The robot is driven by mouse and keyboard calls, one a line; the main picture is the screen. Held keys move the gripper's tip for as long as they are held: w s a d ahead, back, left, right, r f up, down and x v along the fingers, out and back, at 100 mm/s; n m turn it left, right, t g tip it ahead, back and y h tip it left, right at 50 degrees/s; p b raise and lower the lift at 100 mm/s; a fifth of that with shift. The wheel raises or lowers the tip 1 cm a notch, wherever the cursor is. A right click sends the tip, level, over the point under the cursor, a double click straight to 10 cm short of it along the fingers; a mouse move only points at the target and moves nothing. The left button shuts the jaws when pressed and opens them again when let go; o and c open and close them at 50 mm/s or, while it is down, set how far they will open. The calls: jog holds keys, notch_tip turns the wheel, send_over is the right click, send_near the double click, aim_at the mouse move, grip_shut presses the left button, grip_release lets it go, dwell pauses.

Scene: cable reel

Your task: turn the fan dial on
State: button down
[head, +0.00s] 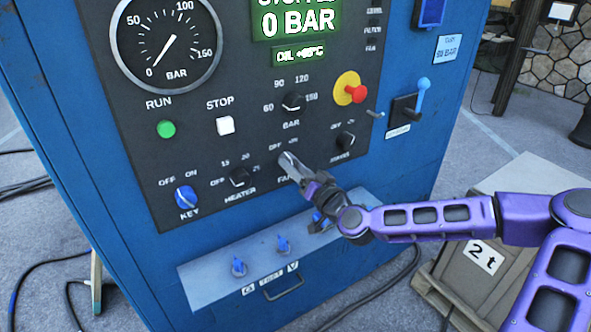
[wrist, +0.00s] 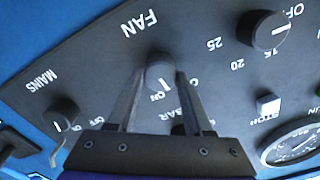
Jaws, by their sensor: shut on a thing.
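The fan dial (wrist: 160,74) is a dark round knob on the black panel, above the word FAN in the head view. My gripper (wrist: 160,80) has one finger on each side of it and is shut on it. A short white mark on the dial shows between the fingers in the wrist view, toward the ON label; its exact angle is hard to tell. In the head view my gripper (head: 289,162) covers most of the dial.
The heater dial (head: 239,177) is left of the fan dial, the mains dial (head: 345,141) right, and the bar dial (head: 293,102) above. A red emergency button (head: 356,93) sticks out above right. A ledge with blue valves (head: 239,267) juts out below. A crate (head: 480,235) stands right.

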jog(key=shift+m+b, duration=0.35)
jog(key=shift+m, duration=3.45)
jog(key=shift+c, duration=1.5)
grip_release()
